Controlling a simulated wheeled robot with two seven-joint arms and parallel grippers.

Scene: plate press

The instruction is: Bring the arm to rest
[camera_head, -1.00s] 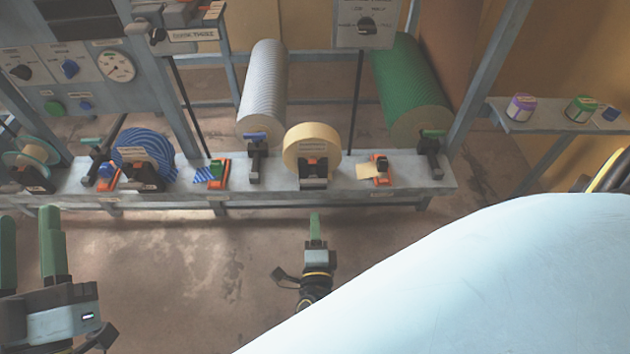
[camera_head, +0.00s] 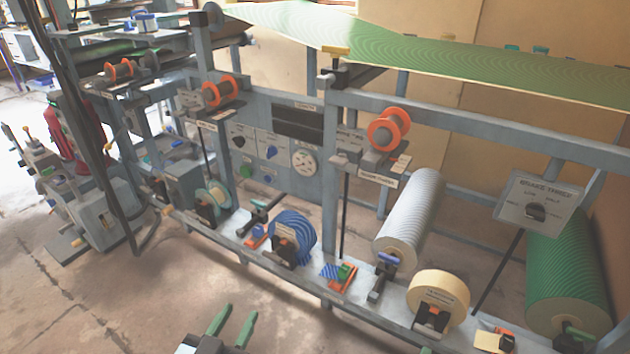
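My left gripper (camera_head: 235,314) shows at the bottom edge, left of centre. Its two green fingers stand apart with nothing between them, so it is open and empty. It is over the bare floor in front of the machine's lower shelf and appears clear of it. Its wrist and the rest of the arm are cut off by the lower edge.
The lower shelf (camera_head: 228,238) carries a blue striped roll (camera_head: 291,238), a cream roll (camera_head: 438,297), a grey roll (camera_head: 410,218) and a green roll (camera_head: 566,275). Orange spools (camera_head: 388,130) sit higher. Grey machinery (camera_head: 100,215) stands at left. Floor (camera_head: 130,300) in front is open.

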